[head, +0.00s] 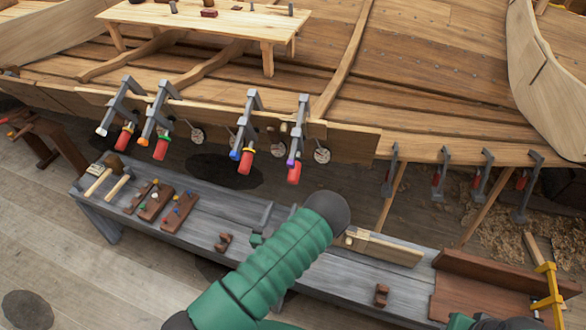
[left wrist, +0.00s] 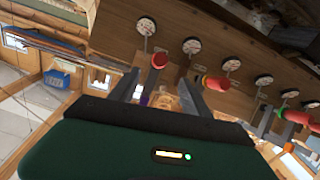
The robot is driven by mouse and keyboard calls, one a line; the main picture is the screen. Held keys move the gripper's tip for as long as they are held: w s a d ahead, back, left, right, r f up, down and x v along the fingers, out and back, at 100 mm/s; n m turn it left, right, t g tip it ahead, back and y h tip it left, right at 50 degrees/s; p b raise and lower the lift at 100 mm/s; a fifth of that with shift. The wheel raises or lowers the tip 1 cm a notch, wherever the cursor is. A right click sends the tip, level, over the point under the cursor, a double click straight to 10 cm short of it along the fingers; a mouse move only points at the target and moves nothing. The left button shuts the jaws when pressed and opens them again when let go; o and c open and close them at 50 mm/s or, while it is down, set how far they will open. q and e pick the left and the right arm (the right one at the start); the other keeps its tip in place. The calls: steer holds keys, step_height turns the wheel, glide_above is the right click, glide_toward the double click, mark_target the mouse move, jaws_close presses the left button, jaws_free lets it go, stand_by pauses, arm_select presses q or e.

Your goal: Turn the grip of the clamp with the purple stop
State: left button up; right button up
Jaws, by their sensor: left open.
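The clamp with the purple stop (head: 290,163) hangs on the plank edge, rightmost of the near row of clamps, its red grip (head: 294,174) pointing down. My left gripper (left wrist: 162,76) is open in the left wrist view. A red grip (left wrist: 160,60) shows just beyond and between its fingertips, with no visible contact. A purple piece (left wrist: 143,98) shows between the fingers. In the head view my green left arm reaches up below the clamp, and its fingers are hidden. My right gripper does not show.
Clamps with blue (head: 234,155), orange (head: 143,141) and white (head: 101,131) stops hang to the left. Several round dials (head: 322,156) sit near them. A grey bench (head: 205,235) with tools and wood blocks runs below. Grey clamps (head: 482,172) hang farther right.

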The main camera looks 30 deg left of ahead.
mark_target(295, 174)
arm_select(q)
steer(key=p+x, duration=0.1)
steer(key=x, duration=1.3)
steer(key=shift+d+f, duration=0.15)
steer(key=shift+w+a+f, duration=0.15)
steer(key=shift+w+a, duration=0.1)
steer(key=shift+w, duration=0.2)
jaws_close()
